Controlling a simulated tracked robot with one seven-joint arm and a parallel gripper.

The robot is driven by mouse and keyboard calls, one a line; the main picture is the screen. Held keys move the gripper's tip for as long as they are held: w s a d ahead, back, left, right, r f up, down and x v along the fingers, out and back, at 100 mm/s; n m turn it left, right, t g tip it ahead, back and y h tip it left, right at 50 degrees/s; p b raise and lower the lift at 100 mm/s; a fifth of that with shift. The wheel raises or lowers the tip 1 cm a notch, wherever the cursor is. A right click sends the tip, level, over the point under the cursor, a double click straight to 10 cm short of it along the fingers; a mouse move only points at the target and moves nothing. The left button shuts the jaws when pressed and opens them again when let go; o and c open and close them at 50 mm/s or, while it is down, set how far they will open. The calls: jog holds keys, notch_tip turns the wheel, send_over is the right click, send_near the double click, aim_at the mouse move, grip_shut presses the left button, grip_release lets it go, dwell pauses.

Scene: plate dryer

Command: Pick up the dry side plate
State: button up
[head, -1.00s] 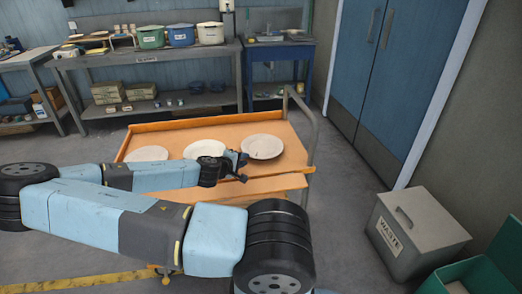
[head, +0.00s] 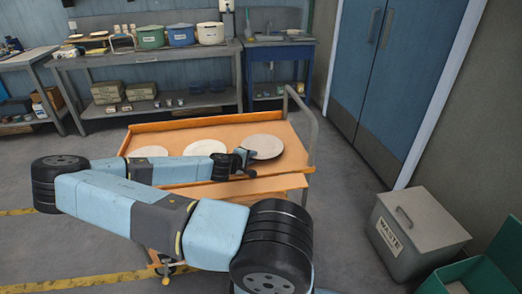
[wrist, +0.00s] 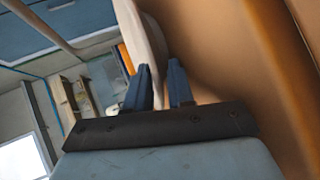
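Three pale plates lie in a row on an orange trolley top in the head view: a left plate (head: 150,152), a middle plate (head: 205,147) and a right plate (head: 264,146). I cannot tell from the head view which is dry. My gripper (head: 243,158) is at the near left edge of the right plate. In the wrist view my gripper (wrist: 160,67) has its two blue fingers apart, and a pale plate (wrist: 146,35), seen nearly edge-on, reaches down to the gap between them. Whether the fingers touch it is unclear.
The orange trolley (head: 180,126) has a raised back edge and a grey handle (head: 313,130) at its right. Behind it stands a bench (head: 150,57) with pots. A waste bin (head: 415,225) and a green box (head: 490,270) stand on the floor at right.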

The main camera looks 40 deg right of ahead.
jog(key=shift+c, duration=0.3)
grip_shut()
jog(key=shift+r, duration=0.1)
